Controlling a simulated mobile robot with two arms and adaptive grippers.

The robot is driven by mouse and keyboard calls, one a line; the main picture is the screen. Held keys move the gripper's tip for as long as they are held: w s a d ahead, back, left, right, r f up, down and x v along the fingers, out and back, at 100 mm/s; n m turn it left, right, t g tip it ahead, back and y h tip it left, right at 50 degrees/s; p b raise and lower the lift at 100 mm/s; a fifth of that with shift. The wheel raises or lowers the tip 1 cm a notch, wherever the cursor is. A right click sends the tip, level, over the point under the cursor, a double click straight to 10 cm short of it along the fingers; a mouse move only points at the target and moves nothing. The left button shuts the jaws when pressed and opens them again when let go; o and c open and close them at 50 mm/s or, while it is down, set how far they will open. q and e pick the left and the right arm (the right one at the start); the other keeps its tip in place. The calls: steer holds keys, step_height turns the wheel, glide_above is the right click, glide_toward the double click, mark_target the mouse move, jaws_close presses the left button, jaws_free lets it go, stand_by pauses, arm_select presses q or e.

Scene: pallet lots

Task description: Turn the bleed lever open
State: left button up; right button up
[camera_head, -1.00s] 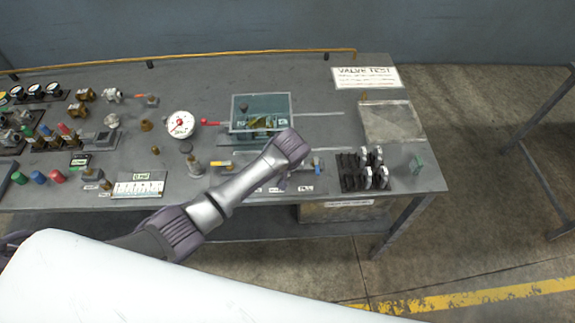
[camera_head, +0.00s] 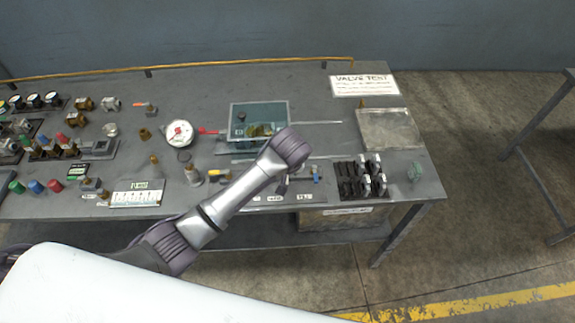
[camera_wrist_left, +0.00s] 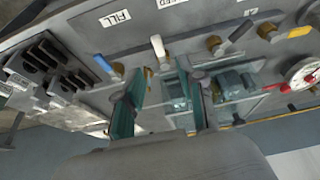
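Several small levers stand along the table's front edge. In the left wrist view, a blue-handled lever (camera_wrist_left: 103,63) is beside the FILL label, a white-handled lever (camera_wrist_left: 157,46) is to its right, and a yellow-handled lever (camera_wrist_left: 299,32) is farther right. The blue lever (camera_head: 316,171) and a yellow lever (camera_head: 219,176) also show in the head view. I cannot read which lever is marked bleed. My left gripper (camera_wrist_left: 163,102) is open and empty, its teal-padded fingers spread just short of the white lever. In the head view my wrist hides most of the gripper. My right gripper is out of view.
A round gauge (camera_head: 179,133) and a clear-walled box (camera_head: 258,108) stand behind the levers. A black rack (camera_head: 349,181) is to the right. Fittings and coloured caps crowd the table's left side. A VALVE TEST sign (camera_head: 364,85) lies at the back right.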

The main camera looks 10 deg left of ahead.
arm_select(q)
steer(key=v, duration=0.6)
stand_by(0.3)
steer(key=s+a+f+m+h, duration=0.1)
steer(key=s+a+m, duration=0.3)
steer(key=s, duration=0.9)
steer(key=s+a+f+m+h, duration=0.1)
steer(key=s+a, duration=0.5)
steer(key=s, duration=0.8)
step_height(320, 180, down, 34)
steer(key=s+g+b, duration=0.1)
steer(key=g+b, duration=0.1)
steer(key=b, duration=0.5)
steer(key=s+a+f+b, duration=0.1)
steer(key=s+f+b, duration=0.1)
steer(key=s+f, duration=0.6)
steer(key=s+a+f+g+b, duration=0.1)
steer(key=s+a+f+b, duration=0.1)
steer(key=s+f, duration=0.6)
step_height(320, 180, down, 5)
steer(key=shift+s+r+m+y+b, duration=0.1)
steer(key=shift+s+m+y+b, duration=0.25)
steer(key=shift+b, duration=0.5)
